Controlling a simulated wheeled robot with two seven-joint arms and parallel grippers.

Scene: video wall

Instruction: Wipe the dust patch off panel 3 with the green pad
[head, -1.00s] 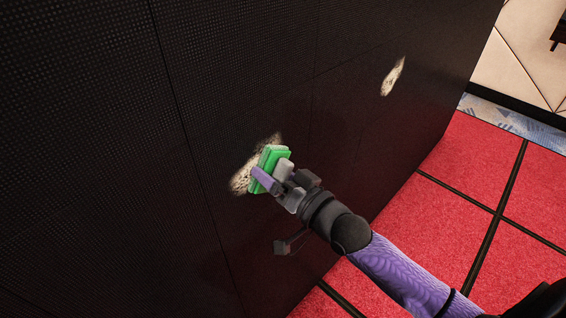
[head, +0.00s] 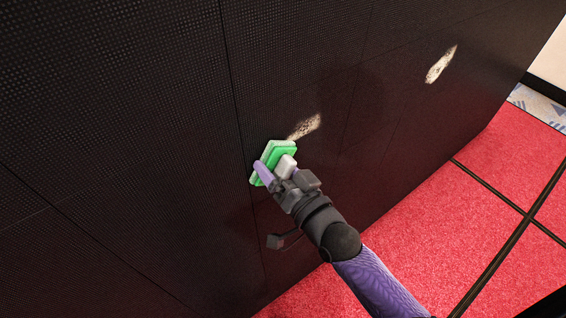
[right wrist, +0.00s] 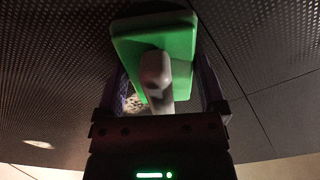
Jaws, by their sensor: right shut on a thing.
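The green pad (head: 276,158) is at the black wall, tilted in the picture; firm contact cannot be told. My right gripper (head: 280,177) is shut on its pale grey handle, which also shows in the right wrist view (right wrist: 156,78) in front of the green pad (right wrist: 180,40). A pale, speckled dust patch (head: 305,126) is on the wall just up and right of the pad. Part of it shows beside the handle in the right wrist view (right wrist: 133,103). Anything under the pad is hidden. No panel numbers are readable. My left gripper is not in view.
A second pale patch (head: 440,65) is farther right on the wall; thin seams divide the wall into panels. A red floor (head: 430,210) with dark strips lies at the wall's foot. The wall around the pad is free of obstacles.

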